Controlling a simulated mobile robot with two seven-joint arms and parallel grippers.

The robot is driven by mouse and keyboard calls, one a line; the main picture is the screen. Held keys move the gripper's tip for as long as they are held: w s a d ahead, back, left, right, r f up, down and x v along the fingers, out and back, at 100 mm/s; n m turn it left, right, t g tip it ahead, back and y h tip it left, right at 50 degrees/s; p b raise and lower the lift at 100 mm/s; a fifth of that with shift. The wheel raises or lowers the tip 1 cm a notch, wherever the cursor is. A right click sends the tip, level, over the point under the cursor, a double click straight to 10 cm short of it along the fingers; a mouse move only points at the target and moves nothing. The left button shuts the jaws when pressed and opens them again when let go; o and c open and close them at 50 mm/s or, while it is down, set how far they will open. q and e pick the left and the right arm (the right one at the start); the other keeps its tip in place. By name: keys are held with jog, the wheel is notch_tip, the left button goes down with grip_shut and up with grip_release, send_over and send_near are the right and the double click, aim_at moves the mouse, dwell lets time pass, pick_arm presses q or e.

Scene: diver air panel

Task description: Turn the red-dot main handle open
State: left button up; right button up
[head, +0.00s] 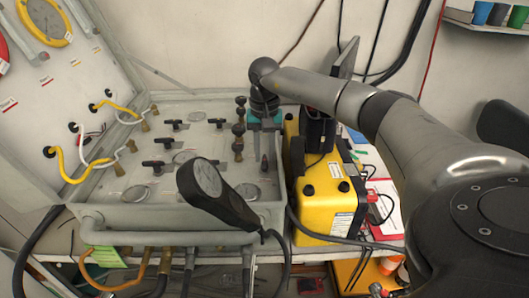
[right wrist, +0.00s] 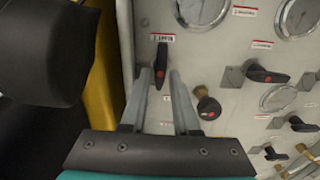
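The main handle (right wrist: 161,62) is a dark lever with a red dot, under a red-and-white label, at the upper middle of the right wrist view. Its long side runs up and down in that view. In the head view it is a small dark lever (head: 264,164) at the panel's right edge. My right gripper (right wrist: 162,76) is open, with its two grey fingers apart and the handle's lower end between or just beyond their tips. I cannot tell if they touch it. In the head view this gripper (head: 265,146) points down at the panel. My left gripper is not in view.
A yellow case (head: 325,195) stands close right of the panel (head: 120,215). A black round gauge (head: 207,183) on a hose rises in front. The raised lid (head: 60,100) is left.

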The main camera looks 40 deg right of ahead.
aim_at(265, 158)
jog(key=shift+o, duration=1.2)
jog(key=shift+r, duration=0.1)
notch_tip(265, 158, up, 15)
jog(key=shift+p, duration=0.4)
